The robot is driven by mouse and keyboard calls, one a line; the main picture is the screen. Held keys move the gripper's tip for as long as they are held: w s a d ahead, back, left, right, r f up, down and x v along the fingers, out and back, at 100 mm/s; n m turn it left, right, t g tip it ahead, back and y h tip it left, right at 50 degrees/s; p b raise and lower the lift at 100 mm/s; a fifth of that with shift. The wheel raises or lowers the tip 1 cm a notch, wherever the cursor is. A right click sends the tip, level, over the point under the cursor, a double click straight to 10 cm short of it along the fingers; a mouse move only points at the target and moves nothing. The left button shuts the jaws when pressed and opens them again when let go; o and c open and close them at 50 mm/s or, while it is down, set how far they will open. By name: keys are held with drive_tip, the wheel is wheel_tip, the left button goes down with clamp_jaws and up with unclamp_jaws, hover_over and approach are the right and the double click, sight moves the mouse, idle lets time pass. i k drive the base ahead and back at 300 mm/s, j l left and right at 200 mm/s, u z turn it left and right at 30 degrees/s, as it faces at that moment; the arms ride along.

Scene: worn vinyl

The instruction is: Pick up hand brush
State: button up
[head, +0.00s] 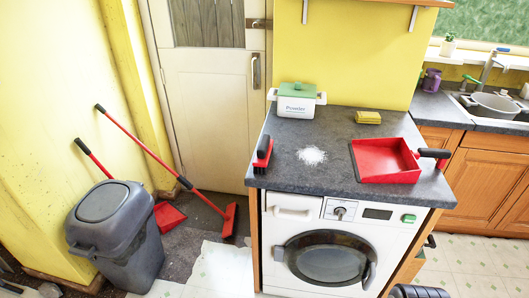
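The hand brush (263,152), red and black, lies on the dark grey countertop (330,130) close to its left edge. It lies left of a small heap of white powder (312,156), apart from it. A red dustpan (385,162) with a black handle rests on the right part of the countertop. My gripper is not recognisable in the head view, so its place relative to the brush cannot be told.
A washing machine (330,245) is below. A grey bin (115,235) and a long red broom (228,220) stand at left.

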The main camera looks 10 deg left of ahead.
sight(262, 157)
drive_tip(key=i+j+u, duration=0.2)
drive_tip(key=i+u, duration=0.2)
drive_tip(key=i+j+u, duration=0.1)
drive_tip(key=i+u, duration=0.65)
drive_tip(key=i+l, duration=0.05)
drive_tip(key=i, duration=0.05)
